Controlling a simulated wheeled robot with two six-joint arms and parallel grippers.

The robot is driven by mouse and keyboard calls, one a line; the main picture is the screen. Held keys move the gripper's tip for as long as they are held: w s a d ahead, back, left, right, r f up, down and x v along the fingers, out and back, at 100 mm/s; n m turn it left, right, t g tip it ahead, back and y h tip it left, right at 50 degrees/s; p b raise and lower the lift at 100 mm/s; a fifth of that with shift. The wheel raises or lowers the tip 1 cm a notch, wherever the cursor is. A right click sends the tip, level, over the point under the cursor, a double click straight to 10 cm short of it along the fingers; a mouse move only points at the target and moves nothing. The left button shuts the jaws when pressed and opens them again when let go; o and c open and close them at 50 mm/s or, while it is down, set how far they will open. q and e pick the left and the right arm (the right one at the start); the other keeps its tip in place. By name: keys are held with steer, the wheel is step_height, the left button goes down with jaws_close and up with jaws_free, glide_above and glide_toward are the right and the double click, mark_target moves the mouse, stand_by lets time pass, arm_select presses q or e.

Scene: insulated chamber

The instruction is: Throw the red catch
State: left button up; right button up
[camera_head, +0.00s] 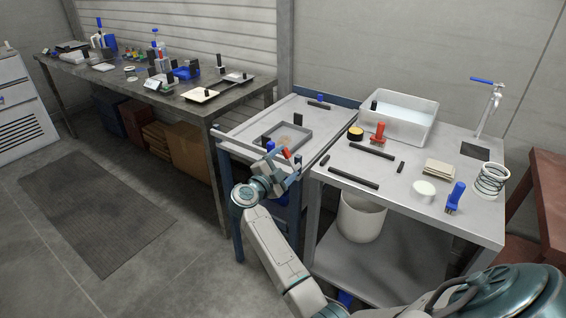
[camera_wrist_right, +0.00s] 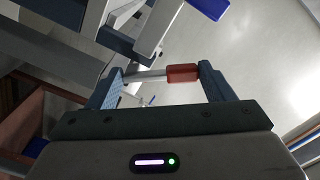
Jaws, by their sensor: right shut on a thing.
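The red catch (camera_head: 286,153) shows as a small red piece at the front edge of the light grey cart top. In the right wrist view it is a red block (camera_wrist_right: 182,73) on the end of a silver bar. My right gripper (camera_head: 279,165) is at the cart's front edge. Its two fingers (camera_wrist_right: 160,78) stand well apart, with the red block and bar spanning between them. The red end is against one finger. The far side of the catch and its mounting are hidden. My left gripper is not in view.
The cart top (camera_head: 325,138) holds a grey tray (camera_head: 303,135). To its right, a metal table (camera_head: 390,185) carries a white tub (camera_head: 430,120), a red-handled brush (camera_head: 378,133), a blue brush (camera_head: 455,197) and a coil (camera_head: 490,180). A long workbench (camera_head: 190,100) stands at left. Floor in front is clear.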

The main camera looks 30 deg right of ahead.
steer(key=shift+s+d+r+m, duration=0.1)
steer(key=shift+s+r+m, duration=0.1)
steer(key=shift+m, duration=0.7)
steer(key=shift+s+d+m, duration=0.1)
steer(key=shift+s+m, duration=0.15)
steer(key=shift+m, duration=0.65)
steer(key=shift+s+d+r+m+b, duration=0.15)
steer(key=shift+s+m, duration=0.1)
steer(key=shift+m, duration=0.6)
steer(key=shift+s+m+b, duration=0.15)
steer(key=shift+s+m, duration=0.05)
steer(key=shift+m, duration=0.65)
steer(key=o, duration=1.1)
arm_select(q)
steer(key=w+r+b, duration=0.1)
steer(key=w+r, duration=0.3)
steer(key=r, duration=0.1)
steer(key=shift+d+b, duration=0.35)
steer(key=shift+b, duration=0.05)
arm_select(e)
steer(key=shift+o, duration=0.2)
steer(key=v, duration=1)
steer(key=shift+s+a, duration=0.15)
steer(key=shift+a, duration=0.25)
